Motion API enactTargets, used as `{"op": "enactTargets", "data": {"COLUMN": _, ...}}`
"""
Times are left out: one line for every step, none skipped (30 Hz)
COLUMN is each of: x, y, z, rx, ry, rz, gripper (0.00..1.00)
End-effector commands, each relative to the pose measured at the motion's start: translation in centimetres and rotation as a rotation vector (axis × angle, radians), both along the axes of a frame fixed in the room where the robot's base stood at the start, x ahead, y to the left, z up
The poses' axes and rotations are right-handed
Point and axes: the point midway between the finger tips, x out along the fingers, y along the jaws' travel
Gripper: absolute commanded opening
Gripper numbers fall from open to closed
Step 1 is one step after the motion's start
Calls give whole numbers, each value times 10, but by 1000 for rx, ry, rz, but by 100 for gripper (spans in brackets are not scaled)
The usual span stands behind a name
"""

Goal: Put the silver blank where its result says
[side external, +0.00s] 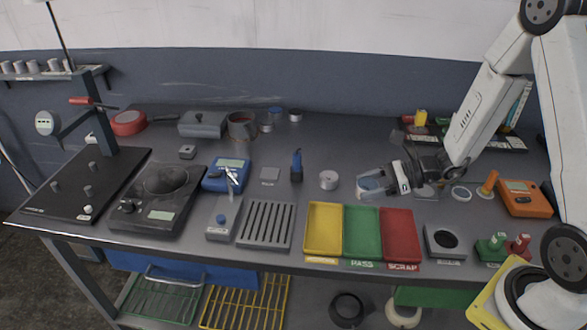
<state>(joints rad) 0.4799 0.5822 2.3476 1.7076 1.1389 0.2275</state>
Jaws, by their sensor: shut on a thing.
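My gripper (368,186) is at the middle right, low behind the green and red trays. It is shut on a small round grey-blue piece (370,183), partly hidden by the fingers; I cannot tell for certain that this is the silver blank. A short silver cylinder (328,180) stands apart, just left of my gripper. Side by side in front are a yellow tray (323,230) with an unreadable label, a green tray (361,232) marked PASS and a red tray (400,235) marked SCRAP. All three look empty.
A slotted grey rack (266,225) stands left of the trays, and a dark block with a round recess (444,241) right of them. An orange meter (525,198) is at the right; its display is unreadable. A scale (160,205) and blue device (227,175) stand left.

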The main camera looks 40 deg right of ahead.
Motion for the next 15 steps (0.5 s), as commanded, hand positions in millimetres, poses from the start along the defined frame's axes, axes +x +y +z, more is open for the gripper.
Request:
{"op": "enactTargets", "data": {"x": 0, "y": 0, "z": -2, "rx": 2, "ry": 0, "rz": 1, "gripper": 0}}
{"op": "enactTargets", "data": {"x": 0, "y": 0, "z": -4, "rx": 1, "ry": 1, "rz": 1, "gripper": 0}}
{"op": "enactTargets", "data": {"x": 0, "y": 0, "z": -6, "rx": 1, "ry": 2, "rz": 0, "gripper": 0}}
{"op": "enactTargets", "data": {"x": 0, "y": 0, "z": -8, "rx": 1, "ry": 1, "rz": 1, "gripper": 0}}
{"op": "enactTargets", "data": {"x": 0, "y": 0, "z": -10, "rx": 1, "ry": 1, "rz": 1, "gripper": 0}}
{"op": "enactTargets", "data": {"x": 0, "y": 0, "z": -14, "rx": 2, "ry": 3, "rz": 1, "gripper": 0}}
{"op": "enactTargets", "data": {"x": 0, "y": 0, "z": -17, "rx": 2, "ry": 2, "rz": 2, "gripper": 0}}
{"op": "enactTargets", "data": {"x": 0, "y": 0, "z": -20, "rx": 1, "ry": 2, "rz": 2, "gripper": 0}}
{"op": "enactTargets", "data": {"x": 0, "y": 1, "z": -24, "rx": 3, "ry": 3, "rz": 2, "gripper": 0}}
{"op": "enactTargets", "data": {"x": 0, "y": 1, "z": -27, "rx": 2, "ry": 3, "rz": 1, "gripper": 0}}
{"op": "enactTargets", "data": {"x": 0, "y": 1, "z": -29, "rx": 2, "ry": 2, "rz": 1, "gripper": 0}}
{"op": "enactTargets", "data": {"x": 0, "y": 0, "z": -33, "rx": 1, "ry": 3, "rz": 1, "gripper": 0}}
{"op": "enactTargets", "data": {"x": 0, "y": 1, "z": -35, "rx": 2, "ry": 2, "rz": 1, "gripper": 0}}
{"op": "enactTargets", "data": {"x": 0, "y": 0, "z": -37, "rx": 2, "ry": 2, "rz": 1, "gripper": 0}}
{"op": "enactTargets", "data": {"x": 0, "y": 0, "z": -39, "rx": 1, "ry": 1, "rz": 1, "gripper": 0}}
